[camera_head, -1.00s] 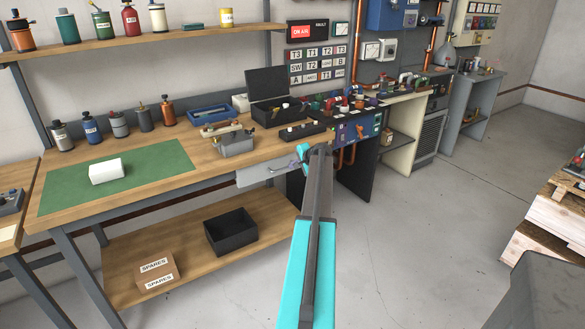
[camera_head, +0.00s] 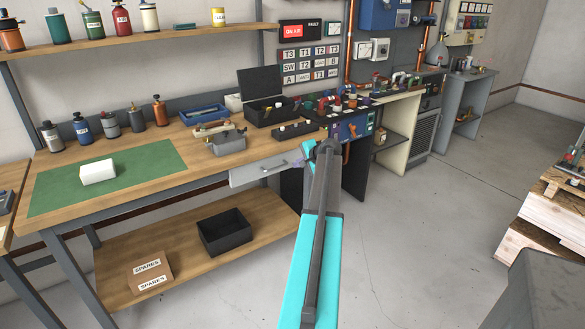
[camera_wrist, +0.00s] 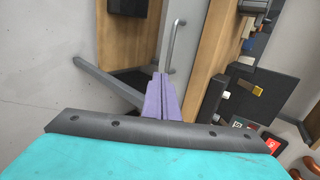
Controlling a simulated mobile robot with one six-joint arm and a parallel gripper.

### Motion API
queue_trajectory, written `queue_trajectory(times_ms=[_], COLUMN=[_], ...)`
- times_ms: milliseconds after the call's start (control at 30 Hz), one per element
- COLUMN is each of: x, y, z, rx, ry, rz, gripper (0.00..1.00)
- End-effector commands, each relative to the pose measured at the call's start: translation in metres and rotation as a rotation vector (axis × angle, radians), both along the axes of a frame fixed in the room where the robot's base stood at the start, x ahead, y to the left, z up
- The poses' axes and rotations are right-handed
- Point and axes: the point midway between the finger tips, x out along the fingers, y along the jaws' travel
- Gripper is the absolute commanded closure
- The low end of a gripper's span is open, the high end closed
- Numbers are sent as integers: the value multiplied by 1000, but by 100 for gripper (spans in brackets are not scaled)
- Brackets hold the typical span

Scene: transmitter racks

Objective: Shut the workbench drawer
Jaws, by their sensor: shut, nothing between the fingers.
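The workbench drawer (camera_head: 250,175) has a light grey front with a bar handle (camera_head: 275,168), just under the right part of the wooden worktop. How far the drawer stands out is hard to tell. In the wrist view the handle (camera_wrist: 175,45) shows beyond the fingertips, on the pale drawer front (camera_wrist: 188,22). My gripper (camera_head: 299,162) is beside the right end of the drawer front in the head view, partly hidden by my arm. In the wrist view its purple fingers (camera_wrist: 160,97) are together and empty, with no clear contact with the drawer.
The workbench (camera_head: 120,208) carries a green mat (camera_head: 140,165), a white block (camera_head: 98,172) and a grey device (camera_head: 228,143). A black bin (camera_head: 224,233) and a spares carton (camera_head: 150,275) sit on the lower shelf. Open floor (camera_head: 420,240) lies right; pallets (camera_head: 540,235) stand far right.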

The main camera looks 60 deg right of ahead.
Motion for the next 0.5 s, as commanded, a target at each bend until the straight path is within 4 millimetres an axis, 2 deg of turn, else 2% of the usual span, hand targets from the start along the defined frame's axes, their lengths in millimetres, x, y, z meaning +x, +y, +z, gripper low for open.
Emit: queue_trajectory(times_ms=[200,500], x=[-19,-26], y=[12,15], z=[17,25], rx=[-1,0], ry=[0,0], rz=[1,2], gripper=[100,100])
